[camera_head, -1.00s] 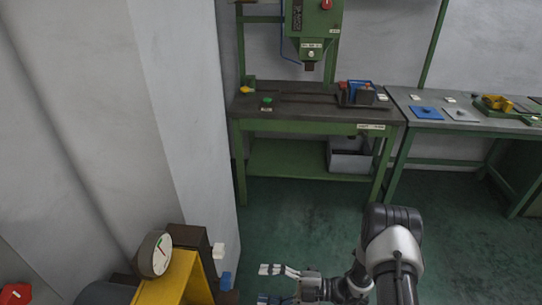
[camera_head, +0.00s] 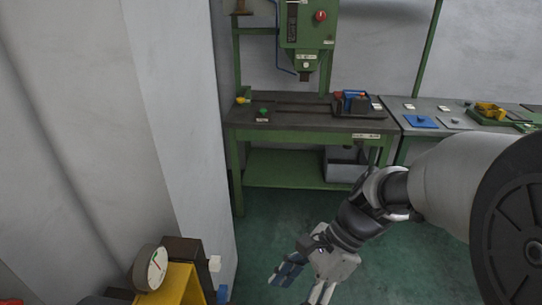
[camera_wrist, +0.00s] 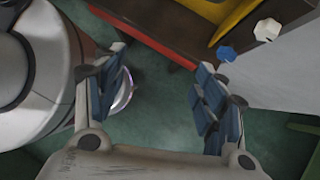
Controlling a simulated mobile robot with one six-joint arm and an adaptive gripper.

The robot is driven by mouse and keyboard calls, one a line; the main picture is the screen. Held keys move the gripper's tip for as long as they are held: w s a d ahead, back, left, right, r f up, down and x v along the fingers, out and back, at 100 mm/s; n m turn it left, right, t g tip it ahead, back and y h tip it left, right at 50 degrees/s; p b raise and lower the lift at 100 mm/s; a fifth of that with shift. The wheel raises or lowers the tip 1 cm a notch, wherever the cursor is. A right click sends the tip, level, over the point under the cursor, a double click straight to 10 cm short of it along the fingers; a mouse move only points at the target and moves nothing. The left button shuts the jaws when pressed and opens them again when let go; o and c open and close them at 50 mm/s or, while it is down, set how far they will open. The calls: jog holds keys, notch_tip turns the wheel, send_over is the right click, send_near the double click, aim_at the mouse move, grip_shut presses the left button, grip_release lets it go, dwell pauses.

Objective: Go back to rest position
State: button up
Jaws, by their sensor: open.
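My arm reaches in from the right side of the head view, its large link close to the camera. My gripper (camera_head: 301,287) hangs low in the middle of that view, over the green floor, pointing down and left. In the wrist view my gripper (camera_wrist: 162,75) shows two blue-padded fingers spread wide apart. Nothing is between them, only floor and part of a round shiny object behind. It is open and empty.
A green workbench (camera_head: 290,135) with a press (camera_head: 308,30) stands ahead; a second table (camera_head: 435,128) is to its right. A yellow machine (camera_head: 180,285) with a dial gauge (camera_head: 150,267) is at lower left, beside a pale wall (camera_head: 185,120). Floor (camera_head: 270,225) between is clear.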

jog(key=s+d+r+n+t+h, duration=0.6)
jog(key=d+n, duration=0.4)
jog(key=n, duration=0.5)
jog(key=shift+s+r+t+h, duration=0.3)
jog(key=shift+s+r+t, duration=0.4)
jog(key=shift+r+t, duration=0.2)
